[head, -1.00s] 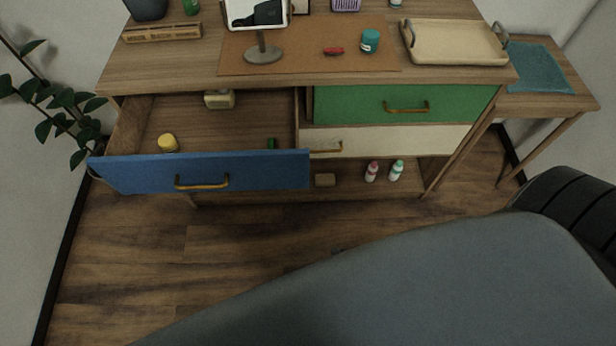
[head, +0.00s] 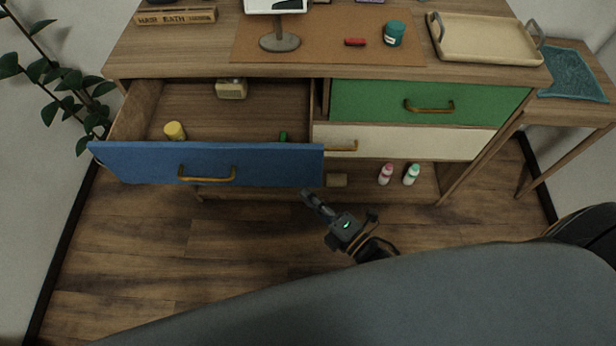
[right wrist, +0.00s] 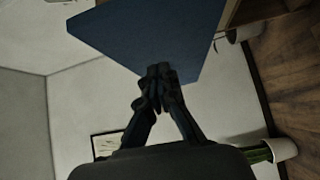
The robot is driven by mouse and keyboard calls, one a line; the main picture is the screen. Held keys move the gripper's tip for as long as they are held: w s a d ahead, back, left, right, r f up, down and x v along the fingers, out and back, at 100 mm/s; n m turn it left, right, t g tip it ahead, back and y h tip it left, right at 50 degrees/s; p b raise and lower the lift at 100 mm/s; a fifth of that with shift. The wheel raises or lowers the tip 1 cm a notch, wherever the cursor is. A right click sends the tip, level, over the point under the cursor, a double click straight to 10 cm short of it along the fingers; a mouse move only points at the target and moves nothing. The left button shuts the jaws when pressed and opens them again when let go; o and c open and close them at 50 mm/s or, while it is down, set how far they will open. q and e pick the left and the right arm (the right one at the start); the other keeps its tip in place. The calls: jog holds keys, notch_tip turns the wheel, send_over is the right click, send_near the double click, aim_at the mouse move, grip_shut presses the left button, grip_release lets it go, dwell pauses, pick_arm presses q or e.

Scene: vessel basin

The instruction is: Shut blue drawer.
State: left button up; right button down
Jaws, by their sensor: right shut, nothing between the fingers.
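The blue drawer (head: 130,163) is pulled well out of the dresser at the left, with a brass handle (head: 207,175) on its front. Inside it lie a yellow cylinder (head: 175,131), a pale box (head: 231,89) and a small green item (head: 283,136). My right gripper (head: 308,197) is shut and empty, near the right lower corner of the drawer front in the head view. In the right wrist view its closed fingertips (right wrist: 160,72) overlap the edge of the blue drawer front (right wrist: 155,35); contact is unclear. My left gripper is not in view.
Two bottles (head: 386,174) stand on the low shelf. A tray (head: 485,40) lies on the dresser top. A plant (head: 65,105) stands left of the drawer. Floor in front is open.

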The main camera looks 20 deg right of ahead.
aim_at(296, 170)
jog(key=shift+w+d, duration=0.2)
jog(key=shift+w, duration=0.95)
jog(key=shift+w+d, duration=0.2)
jog(key=shift+w, duration=0.9)
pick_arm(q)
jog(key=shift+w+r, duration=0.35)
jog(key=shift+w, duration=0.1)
pick_arm(e)
jog(key=shift+w, duration=0.1)
